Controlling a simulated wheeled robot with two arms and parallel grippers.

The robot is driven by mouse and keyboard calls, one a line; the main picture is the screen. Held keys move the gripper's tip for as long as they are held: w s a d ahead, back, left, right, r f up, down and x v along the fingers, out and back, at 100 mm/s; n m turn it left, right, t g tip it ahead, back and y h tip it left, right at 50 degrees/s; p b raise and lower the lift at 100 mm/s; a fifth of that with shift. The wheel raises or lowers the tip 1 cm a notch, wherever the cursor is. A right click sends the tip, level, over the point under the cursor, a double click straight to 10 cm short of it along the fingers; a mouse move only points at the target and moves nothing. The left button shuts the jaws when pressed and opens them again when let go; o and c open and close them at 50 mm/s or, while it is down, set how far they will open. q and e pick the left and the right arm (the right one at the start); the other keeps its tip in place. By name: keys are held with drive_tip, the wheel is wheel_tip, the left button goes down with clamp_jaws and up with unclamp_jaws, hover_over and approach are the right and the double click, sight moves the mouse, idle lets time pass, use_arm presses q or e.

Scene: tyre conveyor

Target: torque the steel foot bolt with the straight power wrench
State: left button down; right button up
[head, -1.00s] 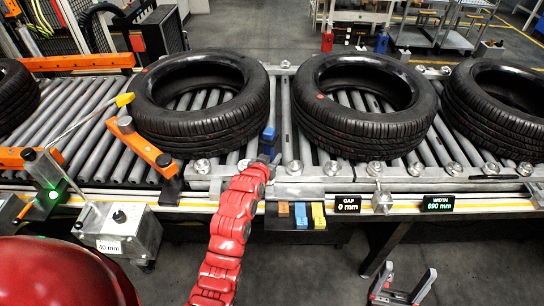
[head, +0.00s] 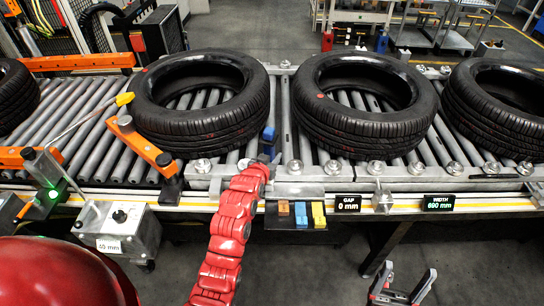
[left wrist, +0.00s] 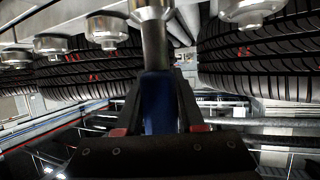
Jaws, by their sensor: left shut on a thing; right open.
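My left gripper (head: 266,158) reaches up to the conveyor's near rail, in the gap between the two middle tyres. It is shut on the straight power wrench, whose blue body (head: 269,134) shows just beyond the fingers. In the left wrist view the blue body (left wrist: 158,100) stands between the fingers, and a steel shaft (left wrist: 154,45) rises to a wider socket at the top edge. What the socket's end meets is out of frame, and I cannot pick out the steel foot bolt for sure. My right gripper (head: 402,289) is open and empty, low in front of the conveyor.
Tyres (head: 202,120) (head: 365,125) lie on the rollers on both sides of the left gripper. Round steel fittings (head: 376,168) line the near rail (head: 340,183). A small tray with coloured blocks (head: 300,214) hangs below. An orange arm (head: 143,148) and crank box (head: 125,225) stand left.

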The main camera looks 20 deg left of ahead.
use_arm(q)
drive_tip(key=shift+f, duration=0.15)
drive_tip(key=shift+r+p, duration=0.55)
drive_tip(key=shift+r, duration=3.05)
